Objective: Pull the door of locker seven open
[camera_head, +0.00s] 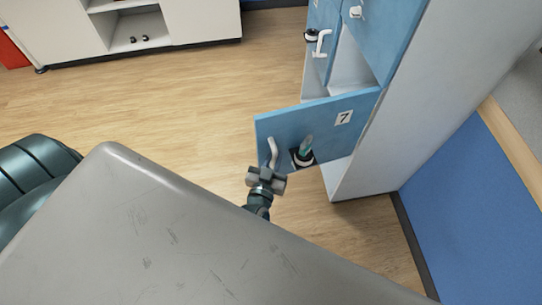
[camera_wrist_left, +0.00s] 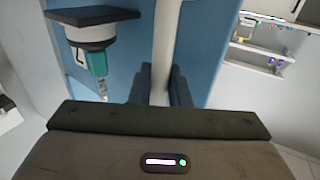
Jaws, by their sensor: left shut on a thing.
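The blue door of locker seven (camera_head: 340,112), marked with a white "7" label, stands swung out from the locker body, with an opening visible behind it. Its white bar handle (camera_head: 271,152) is near the door's free edge. My left gripper (camera_head: 266,175) is at the lower end of the handle and shut on it. In the left wrist view the handle (camera_wrist_left: 164,40) runs as a pale upright bar down between the dark fingers of the gripper (camera_wrist_left: 160,82), against the blue door (camera_wrist_left: 205,50). My right gripper is in neither view.
A dark holder (camera_wrist_left: 92,15) with a teal and white item (camera_wrist_left: 97,62) is fixed on the door beside the handle. Another locker door with a white handle (camera_head: 322,42) is above. A white cabinet (camera_head: 200,20) stands far left; wooden floor (camera_head: 170,95) between is clear.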

